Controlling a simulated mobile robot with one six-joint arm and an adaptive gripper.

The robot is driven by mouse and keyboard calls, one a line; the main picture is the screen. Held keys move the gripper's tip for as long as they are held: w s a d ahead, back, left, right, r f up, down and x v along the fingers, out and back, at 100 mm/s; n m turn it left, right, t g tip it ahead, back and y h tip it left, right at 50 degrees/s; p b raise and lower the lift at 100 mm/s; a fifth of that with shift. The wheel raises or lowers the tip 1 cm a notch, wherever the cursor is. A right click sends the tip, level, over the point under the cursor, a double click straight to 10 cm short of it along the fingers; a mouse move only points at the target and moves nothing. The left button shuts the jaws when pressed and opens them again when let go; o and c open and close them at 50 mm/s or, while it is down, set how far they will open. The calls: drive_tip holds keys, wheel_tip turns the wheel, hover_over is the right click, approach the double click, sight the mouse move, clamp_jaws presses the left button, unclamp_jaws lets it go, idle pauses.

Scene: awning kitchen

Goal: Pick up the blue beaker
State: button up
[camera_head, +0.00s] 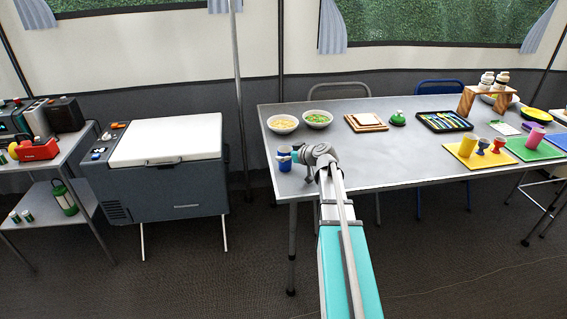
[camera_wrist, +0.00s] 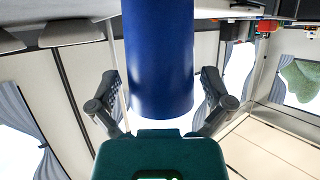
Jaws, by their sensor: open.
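The blue beaker (camera_head: 284,163) stands near the left front corner of the long grey table (camera_head: 350,182) in the head view. In the wrist view the blue beaker (camera_wrist: 158,60) is large and sits between the two fingers. My gripper (camera_head: 297,155) is at the beaker's right side in the head view, its fingers reaching toward it. In the wrist view my gripper (camera_wrist: 158,98) is open, with a visible gap between each finger and the beaker. Part of the beaker is hidden by the gripper in the head view.
Two bowls (camera_head: 283,124) (camera_head: 317,119) stand behind the beaker. A wooden board (camera_head: 366,122), a green bell-shaped item (camera_head: 398,118) and a dark cutlery tray (camera_head: 444,121) lie farther right. Cups stand on a yellow mat (camera_head: 461,161). A white-lidded cooler (camera_head: 166,138) is left of the table.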

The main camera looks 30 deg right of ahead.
drive_tip(key=shift+w+a+f, duration=0.1)
drive_tip(key=shift+w, duration=0.15)
drive_tip(key=shift+c, duration=0.3)
drive_tip(key=c, duration=0.9)
